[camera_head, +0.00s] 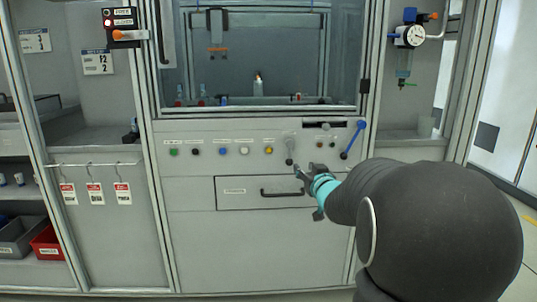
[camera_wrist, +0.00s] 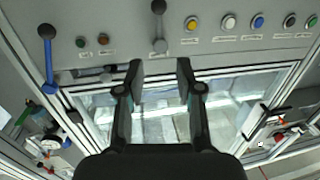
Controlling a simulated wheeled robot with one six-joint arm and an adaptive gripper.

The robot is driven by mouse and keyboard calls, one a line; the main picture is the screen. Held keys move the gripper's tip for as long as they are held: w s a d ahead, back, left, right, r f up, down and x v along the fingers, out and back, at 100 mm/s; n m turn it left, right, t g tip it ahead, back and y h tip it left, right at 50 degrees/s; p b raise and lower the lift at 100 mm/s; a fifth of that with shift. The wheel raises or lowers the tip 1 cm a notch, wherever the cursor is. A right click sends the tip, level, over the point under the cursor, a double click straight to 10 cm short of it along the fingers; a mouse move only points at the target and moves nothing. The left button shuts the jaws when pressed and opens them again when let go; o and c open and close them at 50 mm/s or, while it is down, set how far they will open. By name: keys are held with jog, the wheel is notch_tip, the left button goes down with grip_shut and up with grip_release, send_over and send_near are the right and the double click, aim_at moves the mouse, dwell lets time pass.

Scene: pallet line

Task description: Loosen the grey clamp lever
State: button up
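The grey clamp lever (camera_head: 289,147) is on the front panel, right of the yellow button, its dark knob hanging down. In the wrist view the grey lever (camera_wrist: 159,28) is at the top centre, its knob at the picture's upper edge. My gripper (camera_head: 303,176) is just below and right of the lever in the head view. In the wrist view my gripper (camera_wrist: 160,68) is open, with nothing between its fingertips. The lever lies beyond the fingertips, in line with the gap, and no contact shows.
A blue lever (camera_head: 353,140) stands to the right on the panel; it also shows in the wrist view (camera_wrist: 47,60). A row of coloured buttons (camera_head: 222,151) runs left of the grey lever. A drawer with a dark handle (camera_head: 283,193) is below. The glazed window (camera_head: 262,60) is above.

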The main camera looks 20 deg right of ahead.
aim_at(290, 152)
jog(key=shift+t+y, duration=0.3)
jog(key=w, duration=0.5)
jog(key=w+d, duration=0.1)
jog(key=w, duration=0.3)
jog(key=w+p, duration=0.1)
jog(key=w, duration=0.4)
jog(key=shift+w+d, duration=0.3)
jog(key=shift+d, duration=0.1)
grip_shut()
